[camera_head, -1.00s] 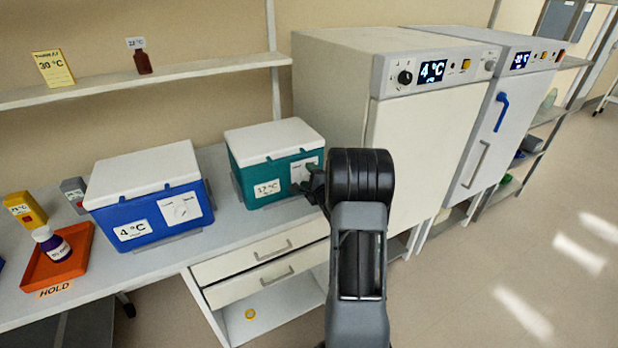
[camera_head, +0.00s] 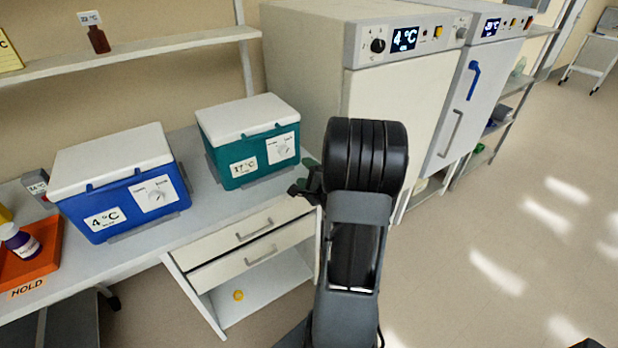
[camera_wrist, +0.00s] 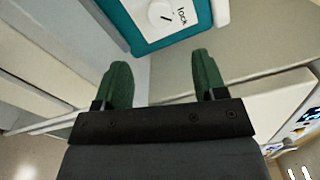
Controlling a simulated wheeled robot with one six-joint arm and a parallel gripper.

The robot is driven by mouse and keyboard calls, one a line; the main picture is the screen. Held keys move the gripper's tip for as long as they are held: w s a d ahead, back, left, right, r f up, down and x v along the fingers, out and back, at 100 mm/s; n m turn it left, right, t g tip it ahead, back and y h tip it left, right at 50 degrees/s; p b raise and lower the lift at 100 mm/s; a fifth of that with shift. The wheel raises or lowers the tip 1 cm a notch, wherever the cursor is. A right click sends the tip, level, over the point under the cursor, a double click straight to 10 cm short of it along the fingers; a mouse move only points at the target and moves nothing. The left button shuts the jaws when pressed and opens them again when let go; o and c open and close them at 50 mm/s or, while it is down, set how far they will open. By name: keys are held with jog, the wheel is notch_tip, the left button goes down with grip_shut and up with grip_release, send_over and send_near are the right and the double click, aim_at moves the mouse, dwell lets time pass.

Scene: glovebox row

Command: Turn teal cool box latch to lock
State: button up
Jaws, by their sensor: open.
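The teal cool box (camera_head: 226,170) with a white lid stands on the bench. Its front has a 17 °C label and a white latch plate with a round knob (camera_head: 282,148). In the wrist view the teal box (camera_wrist: 178,38) is at the top, and its white latch knob (camera_wrist: 162,14) is partly cut off by the top edge, with the word "lock" beside it. My gripper (camera_wrist: 160,85) is open and empty, its two green fingers apart. It is clear of the latch, to the right of the box in the head view (camera_head: 306,180).
A blue cool box (camera_head: 90,218) marked 4 °C stands left on the bench. An orange HOLD tray (camera_head: 45,262) holds a purple bottle. A white cabinet (camera_head: 300,60) is close behind my arm on the right. Drawers (camera_head: 240,232) are below the bench.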

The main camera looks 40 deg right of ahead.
jog(key=shift+s+a, duration=0.15)
jog(key=shift+s, duration=0.7)
jog(key=s+d+f+n+g+h, duration=0.2)
jog(key=s+f+n+g, duration=0.4)
jog(key=f+n+g, duration=0.4)
jog(key=s+a+r+n+g+y, duration=0.1)
jog(key=a+r+n, duration=0.3)
jog(key=a, duration=0.5)
jog(key=s+a+r+n+g+y, duration=0.1)
jog(key=s+a+r+n+y, duration=0.1)
jog(key=a, duration=0.7)
jog(key=s+a+r+n+g+y, duration=0.1)
jog(key=s+a+r+n+g, duration=0.1)
jog(key=a+r+n, duration=0.4)
jog(key=s+a+r, duration=0.1)
jog(key=a+r, duration=0.1)
jog(key=a, duration=0.1)
jog(key=shift+r+n+y+p, duration=0.3)
jog(key=shift+n, duration=0.1)
